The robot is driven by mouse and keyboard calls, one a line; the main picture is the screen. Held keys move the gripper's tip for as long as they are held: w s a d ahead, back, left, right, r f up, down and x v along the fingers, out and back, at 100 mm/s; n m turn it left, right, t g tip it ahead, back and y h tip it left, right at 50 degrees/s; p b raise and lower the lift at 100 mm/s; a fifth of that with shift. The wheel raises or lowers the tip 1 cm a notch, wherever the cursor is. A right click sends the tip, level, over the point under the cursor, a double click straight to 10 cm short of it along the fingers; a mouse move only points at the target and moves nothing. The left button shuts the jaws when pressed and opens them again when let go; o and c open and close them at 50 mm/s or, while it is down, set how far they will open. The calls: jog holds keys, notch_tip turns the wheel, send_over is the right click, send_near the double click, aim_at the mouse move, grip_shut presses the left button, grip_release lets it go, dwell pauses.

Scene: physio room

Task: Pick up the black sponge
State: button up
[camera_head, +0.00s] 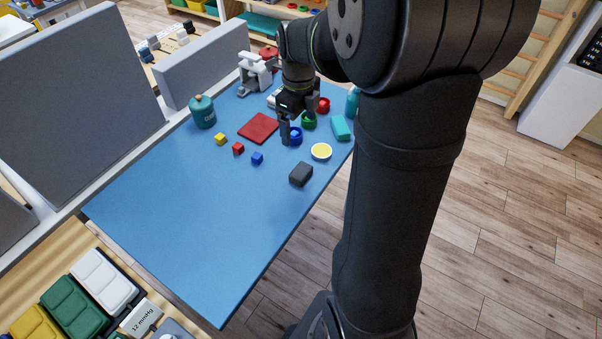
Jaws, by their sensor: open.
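The black sponge (301,174) is a small dark block lying on the blue tabletop (190,210), near its right edge. My gripper (291,138) is open and hangs over the table beyond the sponge, beside a blue ring-shaped cup (296,136). The gripper is apart from the sponge. The small view does not show clearly how high the fingertips are above the table. Nothing shows held between the fingers.
A yellow-topped round tub (321,152) and a teal block (341,128) lie near the sponge. The near tabletop is clear.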

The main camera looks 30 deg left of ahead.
send_over(301, 170)
jog(key=f, duration=1.2)
jog(key=shift+s+a+f, duration=0.1)
jog(key=shift+s, duration=0.15)
jog(key=shift+w+f, duration=0.2)
jog(key=shift+f, duration=2.35)
jog(key=c, duration=1.1)
jog(key=shift+o, duration=0.2)
jog(key=shift+r, duration=0.5)
jog(key=r, duration=0.3)
jog(key=shift+w+d+r, duration=0.1)
jog(key=shift+d+r, duration=0.25)
jog(key=w+d+r, duration=0.2)
jog(key=d+r, duration=0.4)
jog(key=d, duration=0.5)
jog(key=shift+w+r, duration=0.15)
